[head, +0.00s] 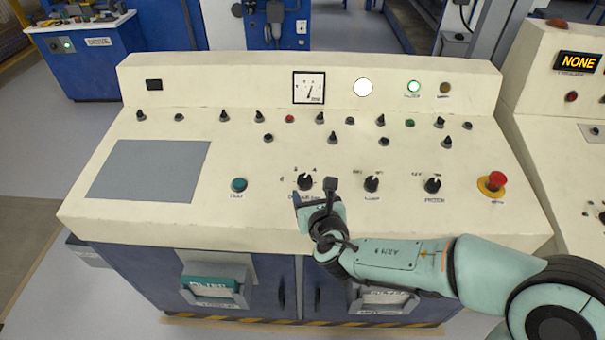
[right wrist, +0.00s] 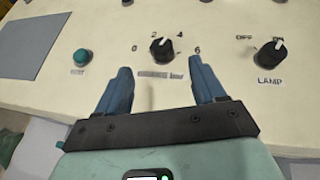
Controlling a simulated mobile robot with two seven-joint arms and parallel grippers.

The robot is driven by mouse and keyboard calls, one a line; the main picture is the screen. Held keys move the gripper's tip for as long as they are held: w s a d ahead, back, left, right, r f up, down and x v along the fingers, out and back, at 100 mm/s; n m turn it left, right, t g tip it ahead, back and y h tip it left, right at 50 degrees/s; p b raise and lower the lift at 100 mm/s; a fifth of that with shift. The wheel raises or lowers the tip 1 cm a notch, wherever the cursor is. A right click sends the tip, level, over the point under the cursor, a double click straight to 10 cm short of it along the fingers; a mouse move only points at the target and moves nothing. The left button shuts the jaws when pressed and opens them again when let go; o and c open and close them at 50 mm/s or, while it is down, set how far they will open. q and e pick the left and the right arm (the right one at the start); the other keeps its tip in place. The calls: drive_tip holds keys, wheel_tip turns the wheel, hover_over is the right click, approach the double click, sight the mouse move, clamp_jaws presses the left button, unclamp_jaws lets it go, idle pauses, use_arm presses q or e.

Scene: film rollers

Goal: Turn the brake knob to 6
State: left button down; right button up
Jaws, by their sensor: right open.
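The brake knob (head: 305,181) is a black rotary knob with a white mark on the sloped cream console. In the right wrist view the knob (right wrist: 163,50) sits among the printed figures 0, 2, 4 and 6. Its white mark points upward, roughly between 2 and 4, and not at 6. The small label below it is blurred. My right gripper (right wrist: 160,65) is open and empty, its two blue fingers pointing at the knob from the front, spread wider than the knob and apart from it. In the head view the gripper (head: 312,198) is just in front of the knob. My left gripper is not in view.
A teal button (head: 239,185) is left of the knob. The lamp knob (head: 371,184), another knob (head: 432,185) and a red emergency button (head: 496,182) are to the right. Rows of small switches stand behind. A flat grey panel (head: 148,170) lies at the left.

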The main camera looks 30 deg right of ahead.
sight(305, 178)
drive_tip(key=x, duration=0.6)
drive_tip(key=b+x, duration=0.1)
drive_tip(key=x, duration=0.4)
drive_tip(key=shift+w+d+f, duration=0.25)
drive_tip(key=shift+f, duration=0.1)
drive_tip(key=c, duration=1)
